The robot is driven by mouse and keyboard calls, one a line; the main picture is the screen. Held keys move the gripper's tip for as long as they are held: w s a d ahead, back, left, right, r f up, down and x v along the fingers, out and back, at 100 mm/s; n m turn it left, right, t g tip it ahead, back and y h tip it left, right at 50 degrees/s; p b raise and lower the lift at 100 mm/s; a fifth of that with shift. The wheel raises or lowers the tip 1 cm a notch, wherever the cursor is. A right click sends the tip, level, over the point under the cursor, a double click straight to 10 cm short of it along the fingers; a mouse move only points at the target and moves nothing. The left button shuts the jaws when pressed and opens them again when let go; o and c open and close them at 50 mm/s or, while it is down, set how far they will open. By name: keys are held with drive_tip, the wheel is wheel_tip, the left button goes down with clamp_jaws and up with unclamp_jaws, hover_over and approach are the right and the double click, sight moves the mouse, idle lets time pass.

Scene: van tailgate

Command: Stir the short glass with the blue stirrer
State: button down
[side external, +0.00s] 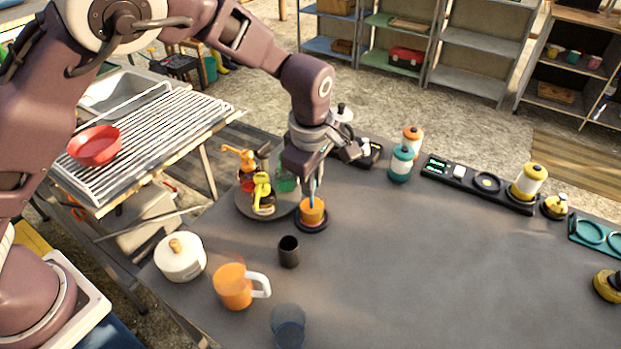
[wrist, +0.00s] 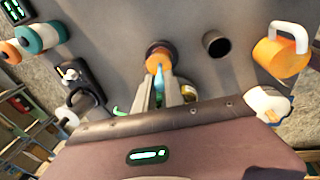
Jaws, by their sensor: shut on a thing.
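The short glass (side external: 312,213) holds something orange and stands on a dark round coaster (side external: 311,228). It also shows in the wrist view (wrist: 157,60), just beyond my fingertips. My gripper (side external: 313,186) points down above the glass and is shut on the blue stirrer (side external: 312,201). In the wrist view, the stirrer (wrist: 161,73) runs from between my fingers (wrist: 160,88) to the glass. Its lower end appears to be inside the glass, hidden by the orange contents.
A round tray (side external: 243,207) with several bottles stands close left of the glass. A dark cup (side external: 289,251), an orange mug (side external: 236,287), a white lidded pot (side external: 180,258) and a bluish clear glass (side external: 288,327) stand nearer.

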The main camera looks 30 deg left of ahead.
drive_tip(key=shift+r, duration=0.1)
wheel_tip(320, 180, up, 6)
drive_tip(key=s, duration=0.1)
drive_tip(key=shift+d, duration=0.3)
drive_tip(key=shift+r, duration=0.1)
idle(0.8)
